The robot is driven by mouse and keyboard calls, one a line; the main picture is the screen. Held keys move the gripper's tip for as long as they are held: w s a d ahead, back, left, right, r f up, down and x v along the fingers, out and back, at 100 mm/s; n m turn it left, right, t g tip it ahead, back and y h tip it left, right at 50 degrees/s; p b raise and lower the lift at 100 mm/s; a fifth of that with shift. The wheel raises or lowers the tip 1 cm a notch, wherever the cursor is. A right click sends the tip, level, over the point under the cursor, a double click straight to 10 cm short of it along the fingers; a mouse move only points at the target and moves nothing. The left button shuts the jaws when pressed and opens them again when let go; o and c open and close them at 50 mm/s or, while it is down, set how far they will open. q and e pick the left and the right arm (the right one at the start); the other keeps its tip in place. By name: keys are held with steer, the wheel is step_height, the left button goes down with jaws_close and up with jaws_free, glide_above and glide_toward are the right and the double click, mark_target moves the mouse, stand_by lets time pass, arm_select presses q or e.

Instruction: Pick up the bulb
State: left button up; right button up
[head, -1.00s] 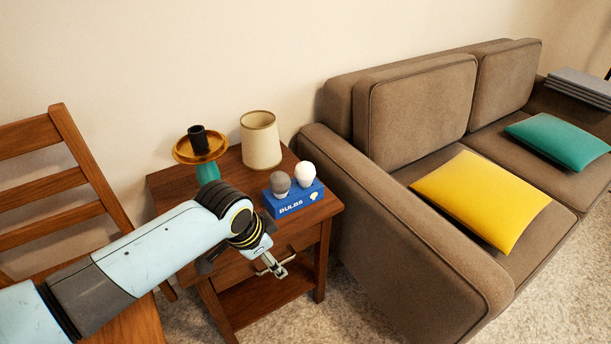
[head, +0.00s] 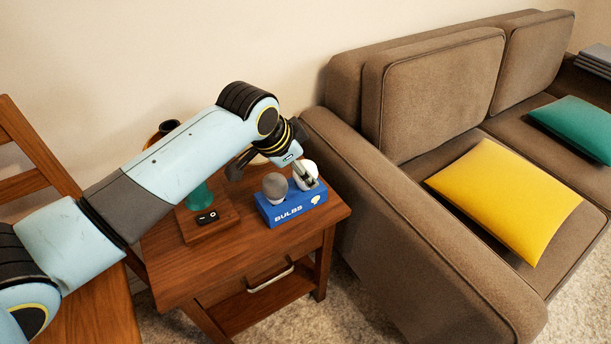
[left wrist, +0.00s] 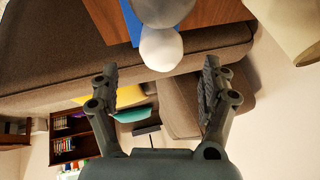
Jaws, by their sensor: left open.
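A white bulb (head: 308,171) and a grey bulb (head: 274,186) stand in a blue box marked BULBS (head: 293,207) on the wooden side table. My left gripper (head: 270,172) is open above and behind the box, with one finger in front of part of the white bulb. In the left wrist view the white bulb (left wrist: 160,48) shows just beyond the open, empty fingers (left wrist: 158,80), roughly centred between them. The grey bulb (left wrist: 162,10) is partly cut off at the top edge there. I cannot tell whether a finger touches the white bulb. My right gripper is out of view.
A teal lamp stem (head: 200,196) stands on a wooden base, partly hidden by my left arm. The cream lampshade (left wrist: 285,25) is close by. A brown sofa (head: 385,210) borders the table (head: 228,252) on the right; a wooden chair (head: 38,150) stands left.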

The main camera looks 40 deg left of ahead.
arm_select(q)
steer(key=shift+w+f, duration=0.2)
steer(key=shift+f, duration=0.2)
steer(key=b+x, duration=0.1)
steer(key=x, duration=0.3)
steer(key=shift+s+a+f+b, duration=0.1)
steer(key=shift+a+f+b, duration=0.1)
steer(key=shift+f+b, duration=0.2)
steer(key=shift+w+f, duration=0.2)
steer(key=shift+c, duration=1.4)
steer(key=c, duration=1)
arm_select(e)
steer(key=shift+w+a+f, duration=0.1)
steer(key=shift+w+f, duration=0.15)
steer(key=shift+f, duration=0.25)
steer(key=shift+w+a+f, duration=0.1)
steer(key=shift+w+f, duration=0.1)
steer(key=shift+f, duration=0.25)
arm_select(q)
steer(key=shift+r, duration=0.1)
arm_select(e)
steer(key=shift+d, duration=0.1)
